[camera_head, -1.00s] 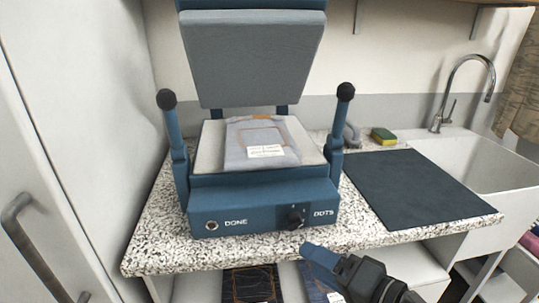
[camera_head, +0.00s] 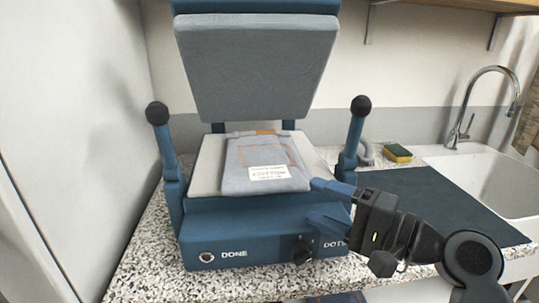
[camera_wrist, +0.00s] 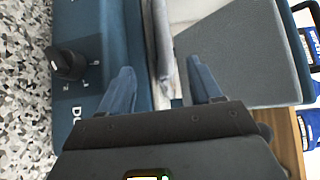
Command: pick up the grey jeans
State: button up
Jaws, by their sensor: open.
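The grey jeans (camera_head: 262,158) lie folded flat on the pale lower plate (camera_head: 207,165) of the blue press, with orange stitching and a white label reading "COTTON" facing up. My gripper (camera_head: 322,202) is open at the front right corner of the jeans, its two blue fingers pointing left. In the wrist view, the fingers (camera_wrist: 160,78) stand apart, and a thin greyish edge (camera_wrist: 164,50), which seems to be the jeans, shows between them. I cannot tell whether either finger touches the cloth.
The press lid (camera_head: 255,65) is raised above the jeans. Black-knobbed handles stand at the left (camera_head: 158,113) and right (camera_head: 360,106). A knob (camera_head: 302,252) is on the press front. A dark mat (camera_head: 440,195), sponge (camera_head: 397,153) and sink (camera_head: 480,180) are to the right.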

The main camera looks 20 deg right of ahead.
aim_at(293, 192)
jog(key=p+x, duration=0.1)
jog(key=x, duration=0.6)
jog(key=shift+w, duration=0.15)
jog(key=shift+c, duration=0.4)
jog(key=shift+a, duration=0.1)
grip_shut()
